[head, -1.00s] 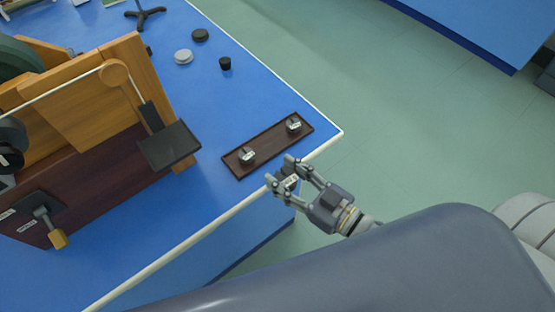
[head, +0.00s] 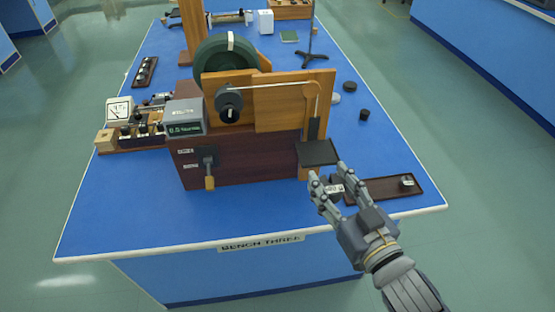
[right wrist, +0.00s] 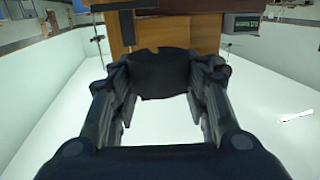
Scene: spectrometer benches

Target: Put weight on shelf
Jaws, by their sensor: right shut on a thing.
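My right gripper (head: 334,188) is shut on a small dark weight (head: 333,189) with a white label. It holds the weight near the front edge of the blue bench, in front of and just below the black shelf plate (head: 318,153). The shelf plate is bare and sits at the right side of the wooden apparatus. In the right wrist view a dark, notched weight (right wrist: 160,75) sits between the fingertips. Another weight (head: 407,182) stands at the right end of the brown tray (head: 383,193). The tray's left end is partly hidden by my gripper. My left gripper is not in view.
The wooden apparatus (head: 265,105) with a green wheel (head: 222,62) stands mid-bench. A grey display box (head: 185,118) is at its left. A black cup (head: 364,115) and a dark disc (head: 350,86) lie behind the tray. The front left bench top is clear.

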